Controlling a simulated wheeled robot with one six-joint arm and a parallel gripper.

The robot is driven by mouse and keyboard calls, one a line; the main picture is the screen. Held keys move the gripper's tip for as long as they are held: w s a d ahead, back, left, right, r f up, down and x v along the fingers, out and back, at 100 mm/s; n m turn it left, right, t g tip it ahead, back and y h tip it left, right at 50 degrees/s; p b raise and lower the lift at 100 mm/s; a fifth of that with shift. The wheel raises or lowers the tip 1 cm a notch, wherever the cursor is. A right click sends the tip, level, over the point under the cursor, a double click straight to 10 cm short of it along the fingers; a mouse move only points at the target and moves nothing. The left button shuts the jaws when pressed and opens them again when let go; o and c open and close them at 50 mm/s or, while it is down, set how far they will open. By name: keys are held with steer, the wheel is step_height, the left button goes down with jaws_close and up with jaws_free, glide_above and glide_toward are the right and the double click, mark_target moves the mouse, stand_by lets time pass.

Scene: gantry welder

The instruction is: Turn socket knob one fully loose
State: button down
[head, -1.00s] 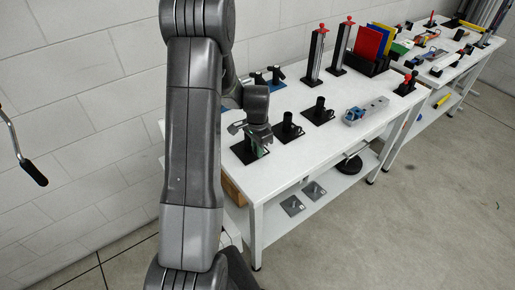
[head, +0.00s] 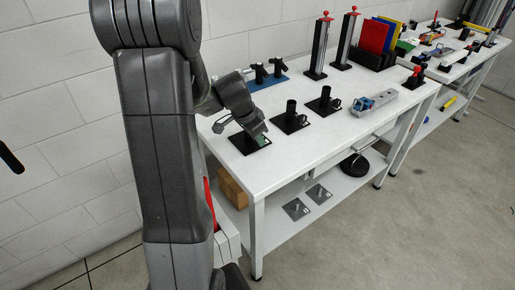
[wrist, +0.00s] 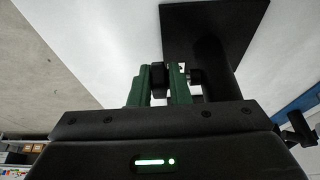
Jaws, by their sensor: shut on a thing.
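Socket one stands on a black square base plate (head: 240,143) at the near left end of the white bench; in the head view my gripper (head: 263,138) hides most of its post. The wrist view shows its black post (wrist: 211,68) rising from the base plate (wrist: 240,22). A small dark knob (wrist: 158,77) sits between the green fingers of my gripper (wrist: 158,88), at the side of the post. My gripper is shut on this knob. How loose the knob is cannot be told.
Two more black sockets (head: 291,116) (head: 325,100) stand to the right on the bench (head: 270,181). A blue fixture with black posts (head: 262,77) lies behind. A grey and blue block (head: 374,102) is farther right. The bench front is clear.

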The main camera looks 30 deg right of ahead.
steer(key=shift+a+f+h+b, duration=0.15)
steer(key=shift+h+b, duration=0.4)
steer(key=shift+b, duration=1.6)
steer(key=shift+f+h+b, duration=0.3)
steer(key=shift+h+b, duration=0.2)
steer(key=shift+b, duration=1.65)
steer(key=shift+a+f+h+b, duration=0.15)
steer(key=shift+h+b, duration=0.4)
steer(key=shift+b, duration=1.6)
steer(key=shift+d+b, duration=0.1)
steer(key=shift+b, duration=0.7)
steer(key=h+b, duration=0.1)
steer(key=b, duration=0.2)
steer(key=shift+r+h+b, duration=0.25)
steer(key=shift+h+b, duration=0.25)
steer(key=shift+b, duration=0.85)
steer(key=c, duration=1.4)
jaws_free()
steer(key=shift+o, duration=0.2)
steer(key=shift+r, duration=0.1)
steer(key=p+v, duration=0.2)
steer(key=v, duration=1.1)
steer(key=shift+s+a+r, duration=0.2)
steer(key=shift+s+a, duration=0.05)
steer(key=shift+a, duration=0.1)
steer(key=shift+f, duration=0.1)
